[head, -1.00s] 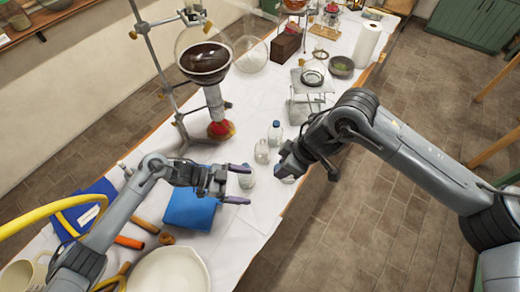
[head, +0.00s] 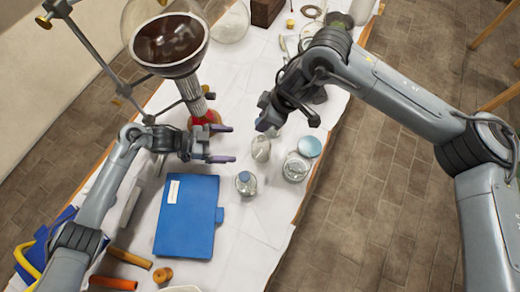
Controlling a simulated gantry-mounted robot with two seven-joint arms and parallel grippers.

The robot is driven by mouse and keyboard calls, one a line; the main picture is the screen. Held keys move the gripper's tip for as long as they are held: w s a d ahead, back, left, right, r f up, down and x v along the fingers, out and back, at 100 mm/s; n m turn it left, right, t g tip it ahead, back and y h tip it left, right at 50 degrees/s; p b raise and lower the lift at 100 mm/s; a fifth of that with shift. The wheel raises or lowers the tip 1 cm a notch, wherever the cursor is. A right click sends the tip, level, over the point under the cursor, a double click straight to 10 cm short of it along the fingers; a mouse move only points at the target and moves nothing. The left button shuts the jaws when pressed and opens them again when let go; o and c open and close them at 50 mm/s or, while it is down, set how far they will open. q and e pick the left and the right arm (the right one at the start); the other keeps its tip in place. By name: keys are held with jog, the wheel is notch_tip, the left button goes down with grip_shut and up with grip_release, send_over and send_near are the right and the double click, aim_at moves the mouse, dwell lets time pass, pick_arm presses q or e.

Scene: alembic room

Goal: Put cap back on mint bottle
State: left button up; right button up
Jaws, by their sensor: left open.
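A small clear bottle with a blue top (head: 246,185) stands on the white-covered table, below and right of my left gripper. A second clear bottle (head: 261,150) stands farther back, just right of that gripper. A glass jar (head: 295,169) stands to the right, with a pale blue round lid-like disc (head: 309,146) beside or against its rim. I cannot tell which one is the mint bottle. My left gripper (head: 232,144) is open and empty, its fingers pointing right. My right gripper (head: 264,112) is above the table behind the bottles; its fingers are dark and partly hidden.
A blue folder or book (head: 187,220) lies left of the bottles. The cloth in front of the bottles is clear. The table edge runs close along the right.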

pick_arm(q)
jog(key=shift+f, duration=0.55)
pick_arm(e)
jog(key=shift+s+f, duration=0.1)
jog(key=shift+f, duration=0.45)
pick_arm(q)
jog(key=shift+d, duration=0.1)
jog(key=x, duration=1.1)
jog(key=shift+w+d+f, duration=0.1)
jog(key=shift+d+f, duration=0.1)
jog(key=shift+d, duration=0.15)
jog(key=c, duration=1.5)
pick_arm(e)
send_over(260, 138)
jog(key=d, duration=0.1)
jog(key=shift+s+d+f, duration=0.1)
jog(key=shift+f, duration=1.2)
jog(key=shift+s+d+f, duration=0.1)
jog(key=shift+f, duration=1.15)
jog(key=shift+f, duration=0.15)
jog(key=shift+f, duration=0.75)
